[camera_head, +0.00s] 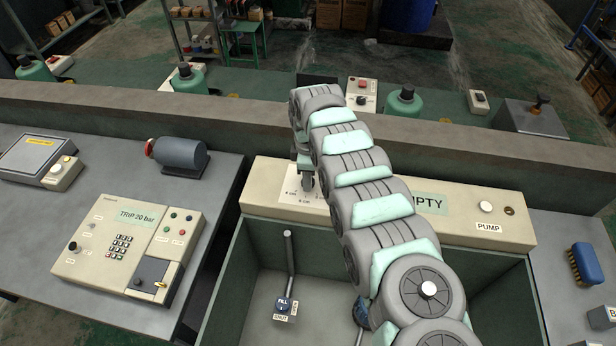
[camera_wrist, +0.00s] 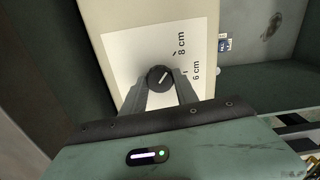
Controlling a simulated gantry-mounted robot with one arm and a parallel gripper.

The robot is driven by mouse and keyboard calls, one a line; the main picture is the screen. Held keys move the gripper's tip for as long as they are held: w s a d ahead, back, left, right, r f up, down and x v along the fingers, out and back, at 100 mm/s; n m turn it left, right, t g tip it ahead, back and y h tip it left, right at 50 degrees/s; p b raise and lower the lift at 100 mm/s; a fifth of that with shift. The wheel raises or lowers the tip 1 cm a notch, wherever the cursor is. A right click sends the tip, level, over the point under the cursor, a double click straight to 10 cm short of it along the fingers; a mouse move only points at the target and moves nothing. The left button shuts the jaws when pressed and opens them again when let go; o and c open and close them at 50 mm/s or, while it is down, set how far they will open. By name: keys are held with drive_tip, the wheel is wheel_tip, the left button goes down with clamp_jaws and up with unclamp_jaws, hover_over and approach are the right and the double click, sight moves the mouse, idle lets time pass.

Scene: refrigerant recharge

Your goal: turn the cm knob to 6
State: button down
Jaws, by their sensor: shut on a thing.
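The cm knob (camera_wrist: 159,75) is a round black dial with a pale pointer line, on a white scale card (camera_wrist: 125,50) in the wrist view. My gripper (camera_wrist: 161,88) is shut on it, one finger on each side. The pointer slants up and right, seemingly between the 8 cm and 6 cm marks; exact alignment is hard to tell. In the head view my gripper (camera_head: 306,180) reaches down onto the card (camera_head: 287,192) on the cream panel (camera_head: 262,194). There the knob is hidden by my gripper, and part of the card is covered.
My arm crosses the panel and partly covers its "EMPTY" sign (camera_head: 430,204). A PUMP button (camera_head: 485,207) is at the panel's right. Below is a recessed bay with a FILL valve lever (camera_head: 288,262). A keypad box (camera_head: 130,252) stands at left, a blue brush (camera_head: 587,264) at right.

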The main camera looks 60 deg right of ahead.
drive_tip(key=shift+r+p, duration=0.1)
drive_tip(key=shift+p, duration=0.25)
drive_tip(key=shift+a+r+m+p, duration=0.1)
drive_tip(key=shift+m+p, duration=0.55)
drive_tip(key=shift+m, duration=0.05)
drive_tip(key=m+p, duration=0.1)
drive_tip(key=m, duration=0.1)
drive_tip(key=shift+w+m+p, duration=0.1)
drive_tip(key=shift+m+p, duration=0.2)
drive_tip(key=shift+p, duration=0.1)
drive_tip(key=m, duration=0.3)
drive_tip(key=shift+f, duration=0.25)
drive_tip(key=shift+m, duration=1.3)
drive_tip(key=c, duration=0.9)
unclamp_jaws()
drive_tip(key=shift+c, duration=0.2)
